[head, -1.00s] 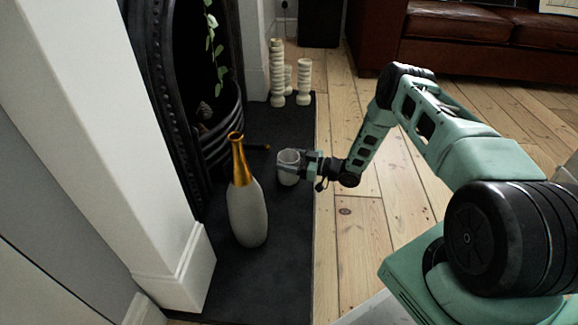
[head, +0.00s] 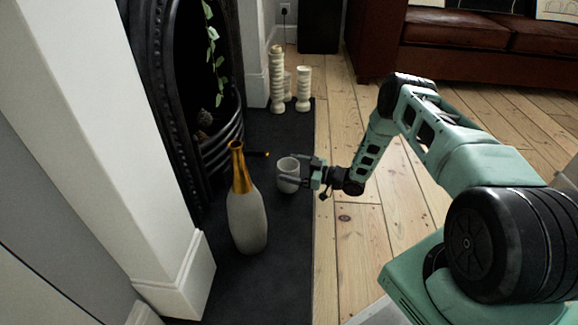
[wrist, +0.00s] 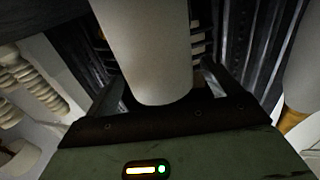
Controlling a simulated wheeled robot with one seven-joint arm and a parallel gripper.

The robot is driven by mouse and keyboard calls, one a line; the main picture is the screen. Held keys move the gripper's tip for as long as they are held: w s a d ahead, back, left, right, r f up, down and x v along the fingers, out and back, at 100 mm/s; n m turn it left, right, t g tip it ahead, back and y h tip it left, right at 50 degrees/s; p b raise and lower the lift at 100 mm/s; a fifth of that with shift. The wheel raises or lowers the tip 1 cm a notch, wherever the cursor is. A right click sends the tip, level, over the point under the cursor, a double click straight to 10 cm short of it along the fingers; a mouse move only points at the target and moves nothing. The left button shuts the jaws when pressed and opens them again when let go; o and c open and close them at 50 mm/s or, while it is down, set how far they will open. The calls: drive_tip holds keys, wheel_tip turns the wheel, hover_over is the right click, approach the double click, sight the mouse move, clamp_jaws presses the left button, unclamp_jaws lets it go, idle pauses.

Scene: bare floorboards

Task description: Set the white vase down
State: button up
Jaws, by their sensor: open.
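The white vase (head: 288,181) is a small pale cup-like vessel, upright on the dark hearth slab (head: 283,262) as far as I can tell. My gripper (head: 300,174) is open, with its fingers on either side of the vase. In the wrist view, the vase (wrist: 152,50) fills the middle between the spread fingers. I cannot tell whether either finger touches it. Its base is hard to make out in the wrist view.
A white bottle with a gold neck (head: 247,217) stands nearer, to the left of the vase. Ribbed pale candlesticks (head: 277,85) stand farther back on the slab. The black fireplace (head: 165,95) lies left.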

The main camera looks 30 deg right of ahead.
drive_tip(key=p+v, duration=0.5)
drive_tip(key=v, duration=0.5)
drive_tip(key=w+a+r+g+h, duration=0.2)
drive_tip(key=w+a+r+h, duration=0.3)
drive_tip(key=w+a+r, duration=0.6)
drive_tip(key=w+a+r+m+g+h, duration=0.1)
drive_tip(key=a+r+h, duration=0.1)
drive_tip(key=a+r, duration=0.45)
drive_tip(key=s+a+r+g, duration=0.1)
drive_tip(key=s+a+r, duration=0.3)
drive_tip(key=s, duration=0.2)
drive_tip(key=s+a+r+g+h, duration=0.1)
drive_tip(key=s+a+r+g, duration=0.1)
drive_tip(key=s+a+r, duration=0.2)
drive_tip(key=s+a+r+g+h, duration=0.1)
drive_tip(key=s+a+r, duration=0.3)
drive_tip(key=s, duration=0.5)
drive_tip(key=shift+a+r+g, duration=0.35)
drive_tip(key=shift+r+g, duration=0.35)
drive_tip(key=shift+r, duration=0.05)
drive_tip(key=s+r+g+h, duration=0.1)
drive_tip(key=s+r+g, duration=0.1)
drive_tip(key=s, duration=1.1)
drive_tip(key=s+r+g+h, duration=0.1)
drive_tip(key=s+r+g, duration=0.1)
drive_tip(key=s, duration=1.1)
drive_tip(key=shift+r+g+h, duration=0.25)
drive_tip(key=shift+g+h, duration=0.05)
drive_tip(key=shift+g, duration=0.1)
